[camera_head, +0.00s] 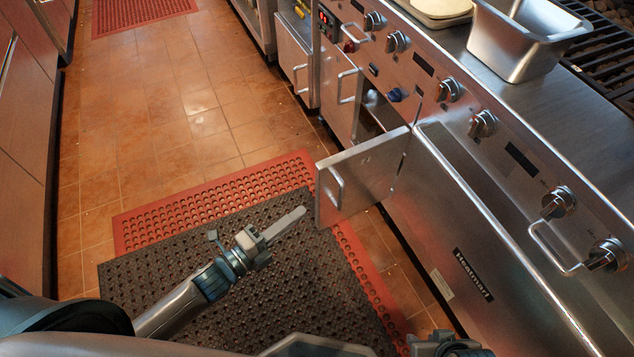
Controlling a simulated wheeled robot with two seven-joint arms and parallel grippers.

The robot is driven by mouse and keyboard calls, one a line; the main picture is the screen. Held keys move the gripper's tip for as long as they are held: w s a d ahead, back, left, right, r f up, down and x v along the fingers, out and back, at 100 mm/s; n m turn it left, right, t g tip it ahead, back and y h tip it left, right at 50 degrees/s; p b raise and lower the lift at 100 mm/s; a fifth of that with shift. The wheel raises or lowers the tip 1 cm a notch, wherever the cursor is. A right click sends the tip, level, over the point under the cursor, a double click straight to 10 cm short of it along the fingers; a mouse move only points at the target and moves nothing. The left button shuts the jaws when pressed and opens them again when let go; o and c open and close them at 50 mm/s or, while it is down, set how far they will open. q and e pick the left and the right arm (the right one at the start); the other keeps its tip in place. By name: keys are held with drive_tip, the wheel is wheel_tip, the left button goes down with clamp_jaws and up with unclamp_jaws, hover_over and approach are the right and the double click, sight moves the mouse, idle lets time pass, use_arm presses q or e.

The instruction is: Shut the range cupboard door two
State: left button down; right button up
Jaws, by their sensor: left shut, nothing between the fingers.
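The range (470,230) is a stainless steel unit along the right side. One cupboard door (368,170) stands swung out from its front over the floor, with a bar handle (337,187) on its face. Behind it a dark cupboard opening (378,115) shows in part. Another door (340,90) with a handle is on the far side of this opening. My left gripper (303,210) is shut and empty, just left of the open door's lower edge, apparently apart from it. My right gripper (444,343) shows only partly at the bottom edge; its fingers cannot be made out.
A dark perforated mat (160,270) and a red mat (215,197) lie on the tiled floor. A further cabinet door (294,65) stands farther up the line. A steel pan (520,45) sits on the range top. Knobs and the long handle (510,260) jut out.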

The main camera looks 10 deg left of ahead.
use_arm(q)
drive_tip(key=shift+w, duration=0.15)
hover_over(317, 182)
drive_tip(key=s, duration=0.4)
drive_tip(key=shift+w+d, duration=0.1)
drive_tip(key=shift+d, duration=0.35)
drive_tip(key=shift+a, duration=0.15)
